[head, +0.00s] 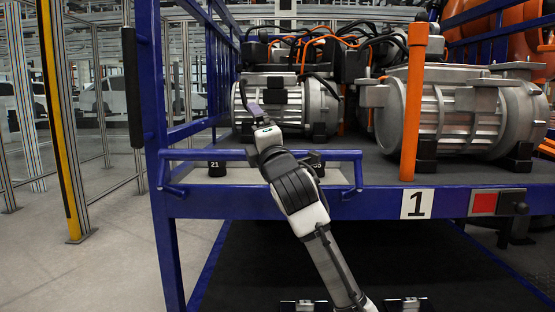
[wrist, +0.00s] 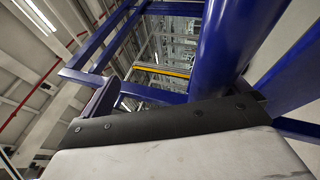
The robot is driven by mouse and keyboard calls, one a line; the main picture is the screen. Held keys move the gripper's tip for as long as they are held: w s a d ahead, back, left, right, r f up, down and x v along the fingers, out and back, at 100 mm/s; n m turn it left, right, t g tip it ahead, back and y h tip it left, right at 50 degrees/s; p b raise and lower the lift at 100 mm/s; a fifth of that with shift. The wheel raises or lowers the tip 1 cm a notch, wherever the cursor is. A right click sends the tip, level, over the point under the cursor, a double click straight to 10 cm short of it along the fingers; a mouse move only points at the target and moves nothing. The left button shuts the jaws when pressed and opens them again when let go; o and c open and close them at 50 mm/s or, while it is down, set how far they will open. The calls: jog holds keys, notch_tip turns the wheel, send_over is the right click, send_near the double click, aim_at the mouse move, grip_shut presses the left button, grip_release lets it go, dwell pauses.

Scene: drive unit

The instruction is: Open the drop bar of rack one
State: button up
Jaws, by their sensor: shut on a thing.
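Rack one (head: 280,205) is a blue frame with a white "1" plate (head: 417,204) on its front edge. The drop bar (head: 210,155) is a blue tube lying level across the left part of the rack's front, just above the deck edge, with bent ends. My gripper (head: 263,148) is at the middle of this bar and shut on it. My wrist hides part of the bar, and the fingertips do not show clearly. In the wrist view, a thick blue tube (wrist: 235,45), likely the bar, is close against the dark gripper edge.
Two grey drive units (head: 285,105) (head: 455,110) with orange and black cables stand on the deck behind the bar. An orange post (head: 413,105) stands right of it. A blue upright (head: 150,90) borders the left. Clear floor (head: 110,265) lies at the left.

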jog(key=w+d+f+b+v, duration=0.1)
jog(key=b+v, duration=0.5)
jog(key=v, duration=0.7)
jog(key=shift+s+f+t, duration=0.2)
jog(key=shift+f+t, duration=0.05)
jog(key=shift+t, duration=0.05)
jog(key=shift+s+d+f+b, duration=0.15)
jog(key=shift+s+d+b, duration=0.1)
jog(key=shift+b, duration=0.1)
jog(key=shift+c, duration=0.6)
jog(key=shift+s+d, duration=0.1)
jog(key=shift+s, duration=0.15)
jog(key=c, duration=0.7)
jog(key=shift+o, duration=0.2)
jog(key=shift+f, duration=0.25)
jog(key=shift+w, duration=0.1)
